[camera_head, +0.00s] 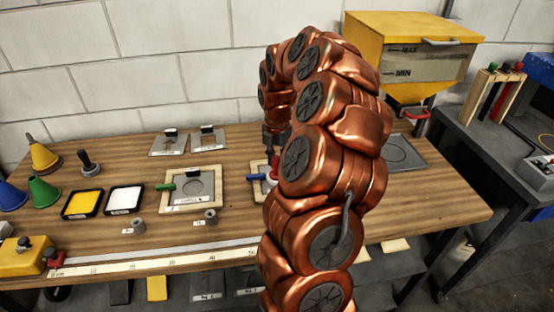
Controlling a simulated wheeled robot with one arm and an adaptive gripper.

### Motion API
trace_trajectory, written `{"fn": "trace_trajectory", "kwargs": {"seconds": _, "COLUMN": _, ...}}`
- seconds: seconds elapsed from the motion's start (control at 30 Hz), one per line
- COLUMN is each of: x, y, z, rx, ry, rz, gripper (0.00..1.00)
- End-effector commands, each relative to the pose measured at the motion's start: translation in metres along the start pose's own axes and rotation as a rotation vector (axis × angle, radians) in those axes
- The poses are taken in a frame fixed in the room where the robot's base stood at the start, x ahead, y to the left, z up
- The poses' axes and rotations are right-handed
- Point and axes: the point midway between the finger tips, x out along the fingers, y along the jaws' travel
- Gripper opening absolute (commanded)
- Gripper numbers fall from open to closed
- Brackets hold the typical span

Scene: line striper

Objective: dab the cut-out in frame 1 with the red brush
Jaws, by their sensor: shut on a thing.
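A pale wooden frame (208,207) lies on the bench left of my arm. It holds a grey plate (205,180) with a rounded cut-out, and a green handle (165,187) sticks out at its left. A second wooden frame (257,166) with a blue handle (255,177) is mostly hidden behind my arm. The frame numbers are too small to read. My gripper (275,141) points down over the second frame, partly hidden by my arm. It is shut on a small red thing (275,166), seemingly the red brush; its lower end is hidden.
A yellow ink pad (82,204) and a white pad (124,200) lie at left, near coloured cones (44,191). Bare wood lies front right.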

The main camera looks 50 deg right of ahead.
Motion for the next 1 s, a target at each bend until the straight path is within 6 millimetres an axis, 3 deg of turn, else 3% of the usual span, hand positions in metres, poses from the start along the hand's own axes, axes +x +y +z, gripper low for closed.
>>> {"fn": "trace_trajectory", "kwargs": {"seconds": 1.0, "x": 0.0088, "y": -0.0001, "z": 0.0002, "rx": 0.000, "ry": 0.000, "rz": 0.000, "gripper": 0.01}}
